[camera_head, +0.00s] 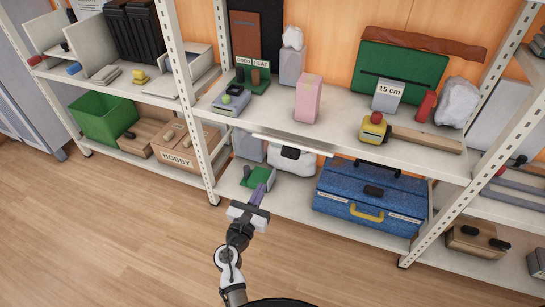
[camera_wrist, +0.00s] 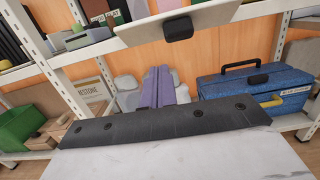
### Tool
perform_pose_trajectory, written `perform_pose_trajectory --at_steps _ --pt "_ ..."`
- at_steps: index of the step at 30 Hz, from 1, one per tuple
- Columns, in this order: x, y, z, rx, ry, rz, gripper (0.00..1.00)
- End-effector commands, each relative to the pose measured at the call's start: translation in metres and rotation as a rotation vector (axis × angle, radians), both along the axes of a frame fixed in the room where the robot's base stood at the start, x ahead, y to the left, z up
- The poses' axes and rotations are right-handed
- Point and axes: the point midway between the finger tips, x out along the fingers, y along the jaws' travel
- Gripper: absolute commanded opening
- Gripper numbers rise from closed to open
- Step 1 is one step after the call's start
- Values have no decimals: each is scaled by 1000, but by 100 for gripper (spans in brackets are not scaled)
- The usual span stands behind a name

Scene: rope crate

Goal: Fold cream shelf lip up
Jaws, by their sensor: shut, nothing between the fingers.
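The cream shelf lip (camera_head: 292,145) shows in the head view as a thin pale strip at the front edge of the middle shelf. In the wrist view the lip (camera_wrist: 205,22) is a cream panel jutting out at the top, with a black knob (camera_wrist: 178,28) on the face towards me. My gripper (camera_head: 262,189) is below the lip and slightly left of its middle, in front of the lower shelf. Its purple fingers (camera_wrist: 158,85) are shut, empty and apart from the lip. The lip's exact tilt is hard to tell.
A blue toolbox (camera_head: 370,195) stands on the lower shelf to the right. A green item (camera_head: 256,177) and a white item (camera_head: 291,160) lie behind my gripper. A pink box (camera_head: 308,98) stands on the shelf above. Perforated uprights (camera_head: 195,110) flank the bay. The floor in front is clear.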

Motion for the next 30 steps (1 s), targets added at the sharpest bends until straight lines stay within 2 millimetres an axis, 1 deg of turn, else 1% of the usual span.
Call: perform_pose_trajectory --at_steps 2,5,8,15,17,18,21,24,30 --pt "3 0 0 -20 4 2 0" --pt "15 -4 3 -20 1 0 0" --pt "33 -11 6 -17 0 -2 0" --pt "83 -27 13 -17 0 -1 0" --pt "94 -30 14 -16 0 -2 0" --pt "99 -32 20 -15 1 -1 0" --pt "107 -34 34 -14 0 -1 0" --pt "112 -36 40 -14 0 0 0" --pt "117 -37 44 -14 2 0 0"
